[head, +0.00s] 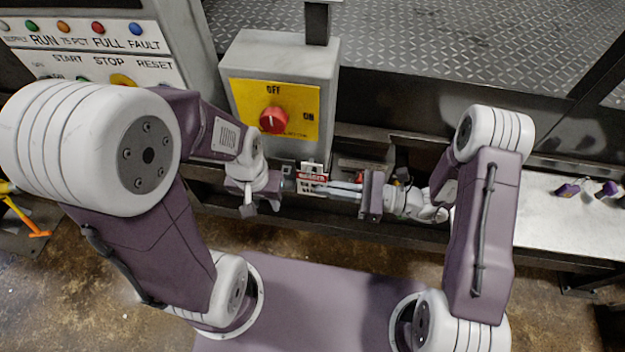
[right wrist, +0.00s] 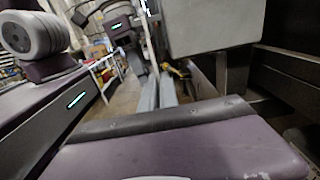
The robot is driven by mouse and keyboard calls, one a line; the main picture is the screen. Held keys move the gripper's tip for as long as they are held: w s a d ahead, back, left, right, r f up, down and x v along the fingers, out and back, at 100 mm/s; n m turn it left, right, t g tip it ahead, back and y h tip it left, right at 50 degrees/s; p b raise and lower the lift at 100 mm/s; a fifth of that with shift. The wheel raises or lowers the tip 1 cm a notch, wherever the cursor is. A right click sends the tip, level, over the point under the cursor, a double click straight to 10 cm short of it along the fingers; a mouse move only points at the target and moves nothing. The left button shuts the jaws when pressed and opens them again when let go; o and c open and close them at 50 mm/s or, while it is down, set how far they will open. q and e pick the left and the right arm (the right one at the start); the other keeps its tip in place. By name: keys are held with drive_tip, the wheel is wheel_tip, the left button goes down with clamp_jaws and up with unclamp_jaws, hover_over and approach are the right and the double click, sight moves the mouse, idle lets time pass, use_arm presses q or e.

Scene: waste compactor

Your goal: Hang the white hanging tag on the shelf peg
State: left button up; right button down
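The white tag (head: 307,186) with a red "DANGER" band shows upright in the middle of the head view, below the yellow switch panel. My left gripper (head: 291,186) is at its left side. Its fingertips are small and partly hidden, so I cannot tell whether they grip the tag. My right gripper (head: 335,189) points left towards the tag from the right. Its two grey fingers show slightly apart, with their tips close to the tag's right edge. In the right wrist view the right fingers (right wrist: 159,92) lie side by side with a narrow gap. I cannot make out the shelf peg.
A grey switch box (head: 290,55) with a red knob (head: 273,120) stands just behind the grippers. A dark ledge runs beneath it. A small red object (head: 360,177) is behind the right gripper. Purple-and-white items (head: 568,189) lie on a pale bench (head: 550,220) at right.

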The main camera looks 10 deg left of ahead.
drive_tip(key=shift+r, duration=0.1)
drive_tip(key=shift+r+p, duration=0.55)
idle(0.3)
drive_tip(key=s, duration=0.7)
idle(0.8)
idle(0.5)
